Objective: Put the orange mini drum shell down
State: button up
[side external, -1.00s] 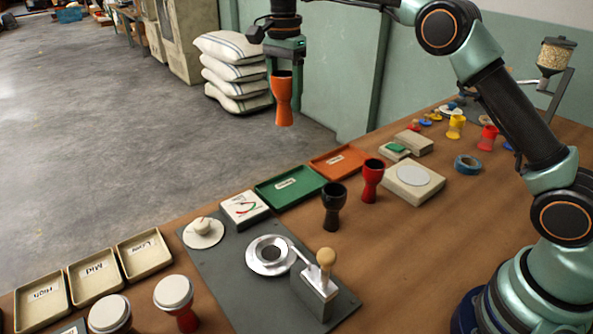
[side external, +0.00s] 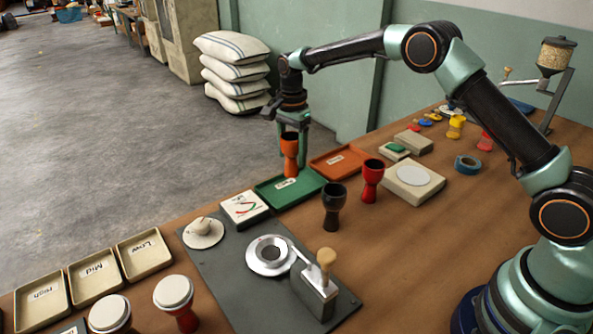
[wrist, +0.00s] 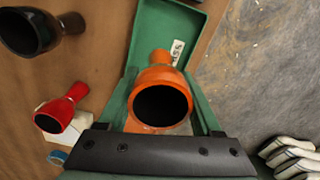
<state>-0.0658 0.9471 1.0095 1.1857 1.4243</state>
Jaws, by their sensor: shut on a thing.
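The orange mini drum shell (side external: 289,158) is upright, with its wide open bowl up and its narrower foot down. My gripper (side external: 291,143) is shut on it, one finger on each side of the bowl. The shell is over the green tray (side external: 267,197), towards its far right part. I cannot tell whether its foot touches the tray floor. In the wrist view the shell (wrist: 160,92) sits between the fingers, its dark opening facing the camera. The green tray (wrist: 150,30) with a white label lies beneath and beyond it.
An orange tray (side external: 352,170) adjoins the green one on the right. A black shell (side external: 333,208) and a red shell (side external: 371,182) stand upright on the table nearby. A white dial box (side external: 244,208) is just left of the green tray.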

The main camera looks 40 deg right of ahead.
aim_at(292, 167)
jog(key=shift+f, duration=2.35)
jog(key=shift+f, duration=0.15)
jog(key=o, duration=1.5)
